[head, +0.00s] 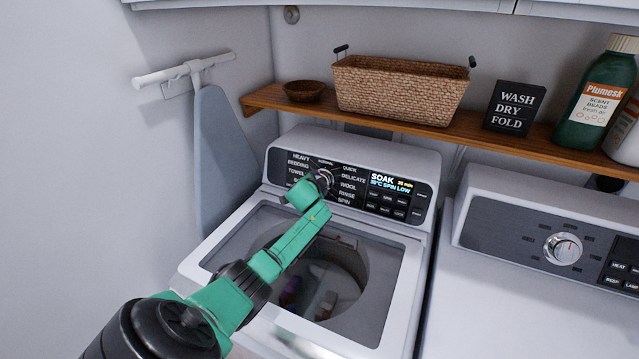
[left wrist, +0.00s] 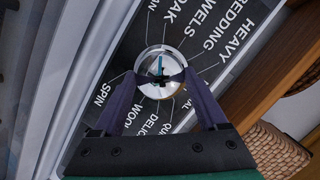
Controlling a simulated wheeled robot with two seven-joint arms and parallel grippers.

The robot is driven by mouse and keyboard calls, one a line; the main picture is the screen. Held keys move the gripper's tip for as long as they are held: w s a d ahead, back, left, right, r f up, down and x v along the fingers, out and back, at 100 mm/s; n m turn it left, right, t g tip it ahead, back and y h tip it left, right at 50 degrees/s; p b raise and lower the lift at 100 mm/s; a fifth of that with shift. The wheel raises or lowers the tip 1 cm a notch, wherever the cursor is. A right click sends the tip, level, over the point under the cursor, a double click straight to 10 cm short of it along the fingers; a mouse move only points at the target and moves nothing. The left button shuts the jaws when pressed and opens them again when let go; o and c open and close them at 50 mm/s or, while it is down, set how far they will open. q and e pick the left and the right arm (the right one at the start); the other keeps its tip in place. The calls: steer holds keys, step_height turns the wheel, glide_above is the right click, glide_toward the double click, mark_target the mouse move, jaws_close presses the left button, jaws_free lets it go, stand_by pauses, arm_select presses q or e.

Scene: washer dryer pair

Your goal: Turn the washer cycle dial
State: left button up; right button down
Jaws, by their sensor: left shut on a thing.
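The washer (head: 385,285) stands in the middle of the head view with its top lid area open and the tub showing. Its black control panel carries cycle names around a round silver dial (head: 323,178), mostly hidden there by my left gripper (head: 318,184). In the left wrist view the dial (left wrist: 160,66) shows a blue pointer line, and the two dark fingers of my left gripper (left wrist: 160,80) are shut on its sides. The washer display (head: 391,183) reads SOAK, 30°C, SPIN LOW. My right gripper is not in view.
A wooden shelf (head: 400,128) runs above the washer, holding a wicker basket (head: 400,90), a small bowl (head: 304,91), a sign (head: 514,108) and a green bottle (head: 597,100). The dryer (head: 500,290) stands at right with its own knob (head: 563,248). An ironing board (head: 222,150) hangs at left.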

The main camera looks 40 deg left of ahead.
arm_select(q)
steer(key=o, duration=1.3)
steer(key=v, duration=1.4)
steer(key=shift+s+d+r, duration=0.15)
steer(key=shift+s, duration=0.05)
